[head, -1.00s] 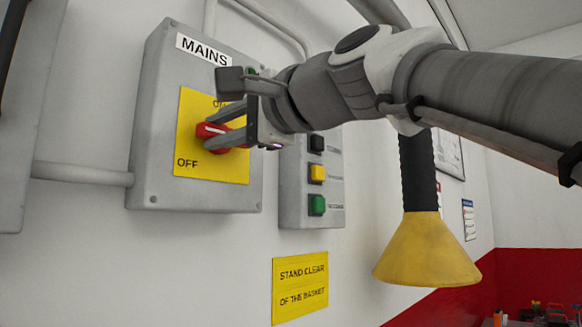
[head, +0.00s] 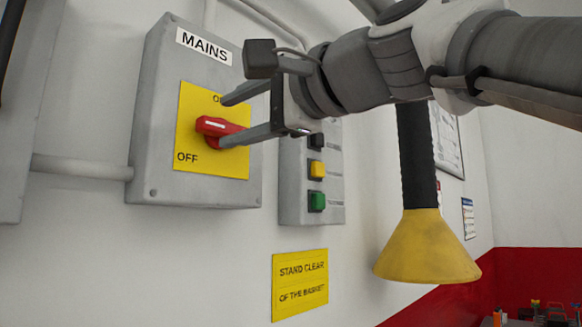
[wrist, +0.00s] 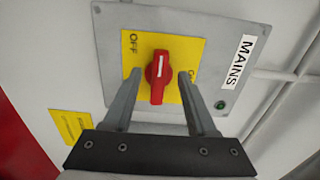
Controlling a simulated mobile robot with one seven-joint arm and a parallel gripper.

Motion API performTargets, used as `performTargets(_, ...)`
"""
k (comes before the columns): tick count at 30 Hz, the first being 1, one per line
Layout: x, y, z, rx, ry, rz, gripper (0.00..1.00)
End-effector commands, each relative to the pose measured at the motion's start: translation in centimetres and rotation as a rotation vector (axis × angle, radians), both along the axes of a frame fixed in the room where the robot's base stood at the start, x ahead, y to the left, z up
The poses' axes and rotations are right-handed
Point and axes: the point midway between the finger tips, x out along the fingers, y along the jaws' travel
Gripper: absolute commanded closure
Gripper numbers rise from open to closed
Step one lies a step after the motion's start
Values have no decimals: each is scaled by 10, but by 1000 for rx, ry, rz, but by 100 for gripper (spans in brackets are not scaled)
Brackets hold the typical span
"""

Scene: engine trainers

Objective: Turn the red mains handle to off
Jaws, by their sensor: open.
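The red mains handle (head: 214,128) is on a yellow plate (head: 212,165) on the grey MAINS box (head: 155,120). Its white-marked end points left in the head view, level, with the OFF label just below it and the ON label above, partly hidden by a finger. In the wrist view the handle (wrist: 158,78) stands upright in the picture, white mark at the top, OFF at upper left. My gripper (head: 227,122) is open and empty in front of the plate. Its two fingers (wrist: 160,76) show on either side of the handle, apart from it.
A button box (head: 300,195) with black, yellow and green buttons is right of the MAINS box. A yellow cone on a black hose (head: 425,250) hangs further right. A yellow STAND CLEAR sign (head: 300,285) is below. Conduit (head: 80,168) runs left.

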Motion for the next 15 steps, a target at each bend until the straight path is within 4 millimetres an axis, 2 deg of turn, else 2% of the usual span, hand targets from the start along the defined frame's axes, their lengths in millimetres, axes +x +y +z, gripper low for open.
performTargets(9,-53,-61,-1,2,-3,-1,43)
performTargets(15,-76,-90,0,0,-1,-1,43)
